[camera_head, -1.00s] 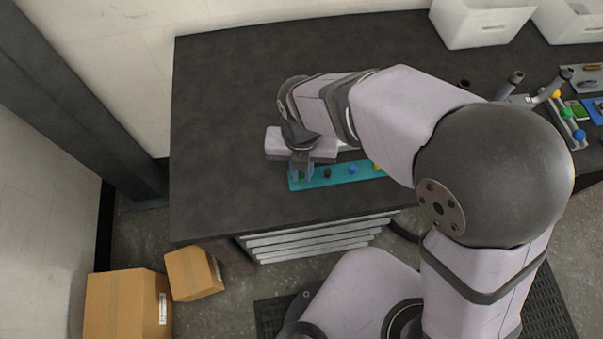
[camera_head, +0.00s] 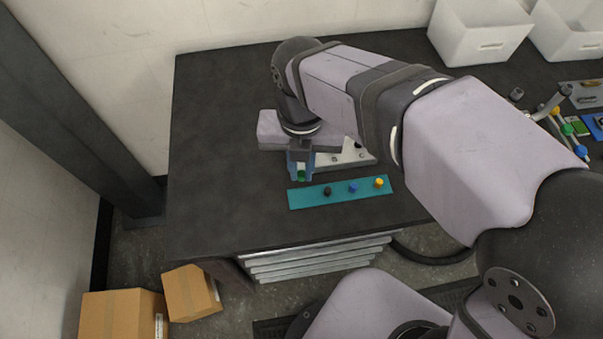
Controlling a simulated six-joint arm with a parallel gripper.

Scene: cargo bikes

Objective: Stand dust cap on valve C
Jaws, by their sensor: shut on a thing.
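My gripper (camera_head: 301,172) points down and is shut on a small green dust cap (camera_head: 301,175). The cap is held just above the left end of the teal strip (camera_head: 310,199), apart from it as far as I can see. A black cap (camera_head: 327,191), a blue cap (camera_head: 353,187) and a yellow cap (camera_head: 379,182) stand on the strip. Behind it lies a pale plate (camera_head: 355,159) with small dark fittings, partly hidden by my gripper and arm. I cannot tell which fitting is valve C.
The dark table (camera_head: 225,130) is clear at the left. White bins (camera_head: 480,35) stand at the back right. A rack with coloured parts (camera_head: 568,130) is at the right. Cardboard boxes (camera_head: 125,315) sit on the floor below the table's front left.

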